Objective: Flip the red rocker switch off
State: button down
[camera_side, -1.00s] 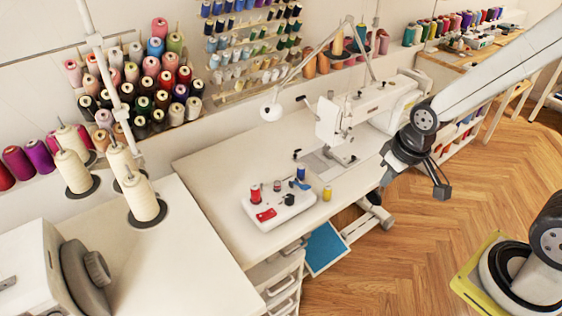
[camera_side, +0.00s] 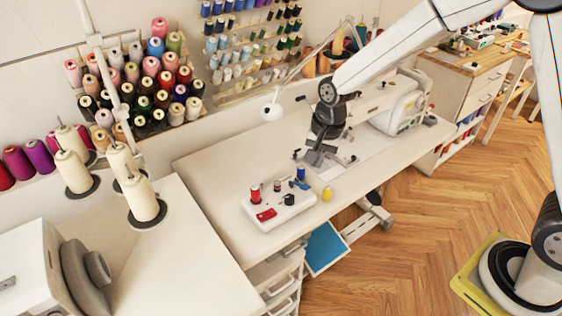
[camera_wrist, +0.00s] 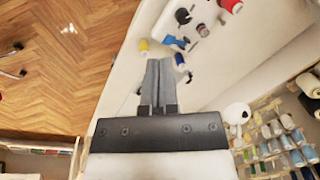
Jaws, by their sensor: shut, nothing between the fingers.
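The red rocker switch (camera_side: 266,214) lies on the front left of a white box (camera_side: 283,218) on the sewing table. Its on or off position is too small to tell. My gripper (camera_side: 313,163) is shut and empty, behind and to the right of the box, over the table in front of the sewing machine. It is apart from the switch. In the wrist view my closed fingers (camera_wrist: 160,63) point toward the box's small parts. A red piece (camera_wrist: 231,4) shows at the top edge there; I cannot tell whether it is the switch or the red spool.
A yellow spool (camera_side: 327,193) stands at the table's front edge. A lamp (camera_side: 271,111) hangs behind. The table left of the box is clear.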

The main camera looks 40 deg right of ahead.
aim_at(263, 216)
jog(key=w+a+f+m+g, duration=0.1)
jog(key=w+a+f+m, duration=0.3)
jog(key=w+a+m, duration=0.3)
jog(key=shift+w+a+f+m+y, duration=0.25)
jog(key=shift+w+a+m+y, duration=0.15)
jog(key=shift+w+a, duration=0.05)
jog(key=shift+f, duration=0.1)
jog(key=shift+a+f, duration=0.35)
jog(key=shift+f, duration=1.95)
jog(key=shift+a+f, duration=0.35)
jog(key=shift+f, duration=1.9)
jog(key=shift+a+f, duration=0.35)
jog(key=shift+f, duration=1.95)
jog(key=shift+a+f, duration=0.15)
jog(key=shift+f, duration=0.1)
jog(key=shift+d, duration=0.2)
jog(key=shift+d+r, duration=0.2)
jog(key=shift+d, duration=0.4)
